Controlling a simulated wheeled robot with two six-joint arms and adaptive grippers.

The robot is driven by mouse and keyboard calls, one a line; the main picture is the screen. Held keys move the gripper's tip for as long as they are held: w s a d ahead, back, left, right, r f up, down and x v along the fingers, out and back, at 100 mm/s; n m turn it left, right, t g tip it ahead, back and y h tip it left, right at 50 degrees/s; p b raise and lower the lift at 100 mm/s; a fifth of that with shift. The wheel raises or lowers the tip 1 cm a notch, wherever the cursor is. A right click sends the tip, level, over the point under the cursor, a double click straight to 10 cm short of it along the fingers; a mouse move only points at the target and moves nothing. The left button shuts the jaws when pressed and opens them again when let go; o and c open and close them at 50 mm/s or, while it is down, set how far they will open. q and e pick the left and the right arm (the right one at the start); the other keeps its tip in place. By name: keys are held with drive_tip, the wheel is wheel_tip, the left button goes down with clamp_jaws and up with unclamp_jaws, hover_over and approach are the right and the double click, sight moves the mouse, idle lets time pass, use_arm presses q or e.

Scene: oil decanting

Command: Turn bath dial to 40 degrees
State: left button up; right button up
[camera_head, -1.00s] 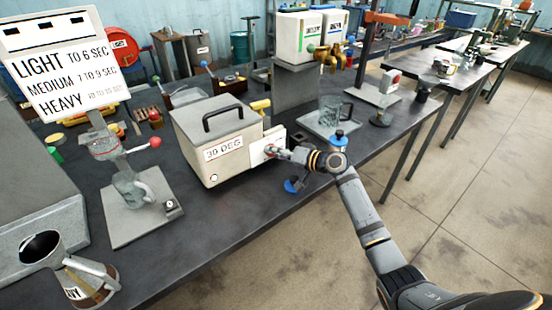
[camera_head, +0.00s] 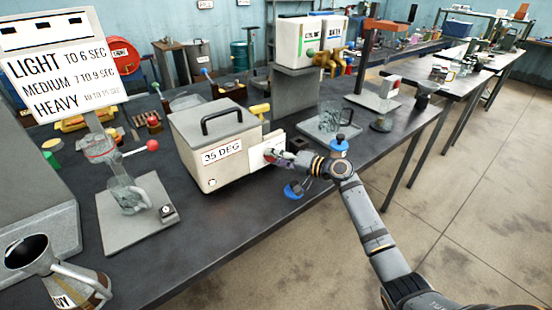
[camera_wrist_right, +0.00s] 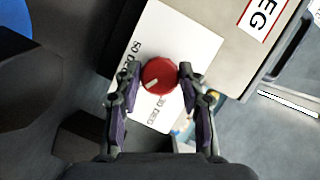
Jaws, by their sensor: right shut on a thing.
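The bath (camera_head: 213,141) is a cream box with a black handle on its lid. Its front label (camera_head: 222,151) reads 35 DEG. A white dial plate (camera_head: 258,157) stands at its right side. In the right wrist view the red dial (camera_wrist_right: 159,76) with a pale pointer mark sits on this plate (camera_wrist_right: 160,40), between print reading 50 DEG and 30 DEG. My right gripper (camera_wrist_right: 158,78) is shut on the red dial, one finger on each side. In the head view my right gripper (camera_head: 276,156) reaches the plate from the right and hides most of the dial. My left gripper is not in view.
A glass viscosity cup stand (camera_head: 130,195) is left of the bath. A metal jug (camera_head: 62,275) stands at the front left.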

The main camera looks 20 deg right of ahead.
drive_tip(key=o, duration=1.1)
drive_tip(key=shift+o, duration=0.2)
drive_tip(key=v, duration=1)
drive_tip(key=shift+s+d+f, duration=0.1)
drive_tip(key=shift+s+d, duration=0.15)
drive_tip(key=shift+d, duration=0.1)
drive_tip(key=shift+s+d, duration=0.35)
drive_tip(key=shift+s, duration=0.15)
